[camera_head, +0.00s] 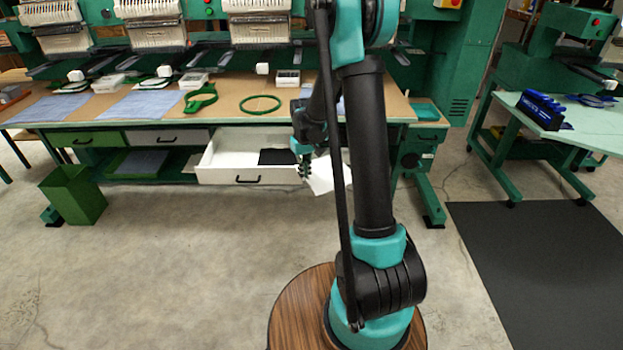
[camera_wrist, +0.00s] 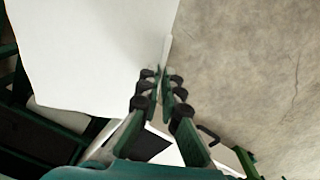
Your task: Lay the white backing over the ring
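The white backing (camera_wrist: 85,55) is a thin sheet filling the upper left of the wrist view; it also shows partly behind my arm in the head view (camera_head: 322,178). My gripper (camera_wrist: 162,75) is shut on the edge of the white backing. In the head view my gripper (camera_head: 304,172) is in front of the open white drawer, below the table top, and the sheet hangs beside it to the right. The green ring (camera_head: 260,104) lies flat on the wooden table top, with brown surface showing inside it.
The white drawer (camera_head: 222,176) stands pulled out under the table, with a dark sheet (camera_head: 278,157) in it. A green hoop with a bracket (camera_head: 201,98) lies left of the ring. Embroidery heads (camera_head: 258,22) overhang the table's back. A green bin (camera_head: 75,194) stands on the floor.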

